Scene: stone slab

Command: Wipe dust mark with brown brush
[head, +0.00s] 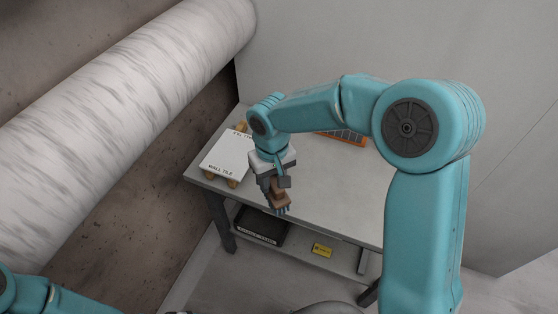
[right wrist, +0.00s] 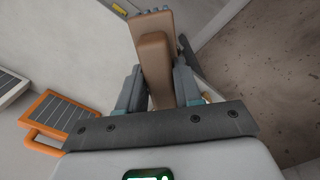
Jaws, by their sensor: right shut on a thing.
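The brown brush (head: 281,199) is in my right gripper (head: 275,190), just above the near edge of the table in the head view. In the right wrist view, the brush's brown block (right wrist: 154,58) stands between the two grey fingers of my right gripper (right wrist: 158,88), which are shut on it. Dark bristle tips show at the brush's lower end in the head view. I cannot make out a distinct dust mark in either view. My left gripper is out of frame; only part of my left arm shows at the lower left.
The grey table (head: 335,200) has a white wall tile (head: 228,157) at its left and an orange-framed item (head: 347,137) behind my arm. The lower shelf holds a black bin (head: 259,226) and a yellow box (head: 321,250). A large marbled cylinder (head: 110,95) lies along the left.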

